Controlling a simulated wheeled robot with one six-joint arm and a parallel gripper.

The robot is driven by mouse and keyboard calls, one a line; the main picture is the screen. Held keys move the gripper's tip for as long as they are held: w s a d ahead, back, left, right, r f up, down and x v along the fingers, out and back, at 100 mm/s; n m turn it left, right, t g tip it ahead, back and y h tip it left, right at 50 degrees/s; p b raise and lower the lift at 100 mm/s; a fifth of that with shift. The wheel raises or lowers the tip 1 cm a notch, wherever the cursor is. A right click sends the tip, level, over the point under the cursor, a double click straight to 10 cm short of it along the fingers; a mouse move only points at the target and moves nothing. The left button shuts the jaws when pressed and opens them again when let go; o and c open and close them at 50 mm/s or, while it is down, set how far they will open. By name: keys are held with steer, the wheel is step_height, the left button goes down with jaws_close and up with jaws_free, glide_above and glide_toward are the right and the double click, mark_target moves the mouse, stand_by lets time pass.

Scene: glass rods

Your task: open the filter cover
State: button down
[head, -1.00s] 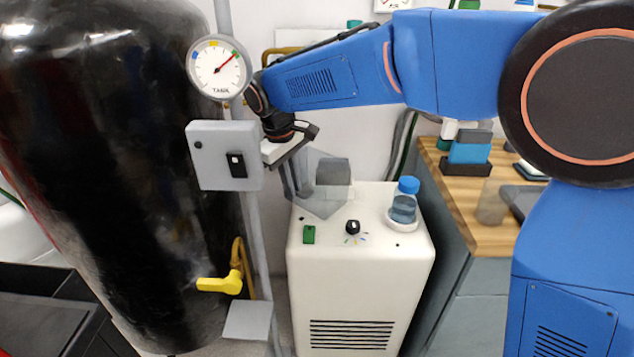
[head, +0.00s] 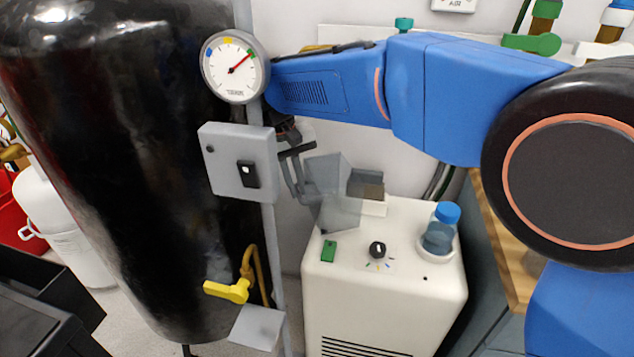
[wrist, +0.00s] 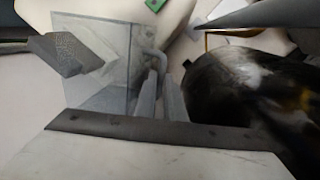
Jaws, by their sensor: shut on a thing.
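The filter cover (head: 338,188) is a clear grey, see-through hood on top of the white machine (head: 385,290). It stands tilted up at the left of the grey filter block (head: 368,185), whose brownish face shows beside it. In the wrist view the cover (wrist: 95,50) is a clear panel left of the fingers, with a dark grey block (wrist: 68,52) at its left. In the wrist view my gripper (wrist: 160,85) is shut on a bent bar at the cover's edge.
The grey switch box (head: 238,160) and gauge (head: 235,67) stand close left of my wrist, before the black tank (head: 120,180). On the machine are a green switch (head: 329,251), a black knob (head: 378,249) and a blue-capped bottle (head: 441,228). A yellow valve handle (head: 228,291) sits low.

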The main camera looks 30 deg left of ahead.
steer(key=shift+a, duration=0.1)
stand_by(0.4)
steer(key=c, duration=1.8)
jaws_free()
steer(key=shift+c, duration=0.2)
step_height(320, 180, up, 10)
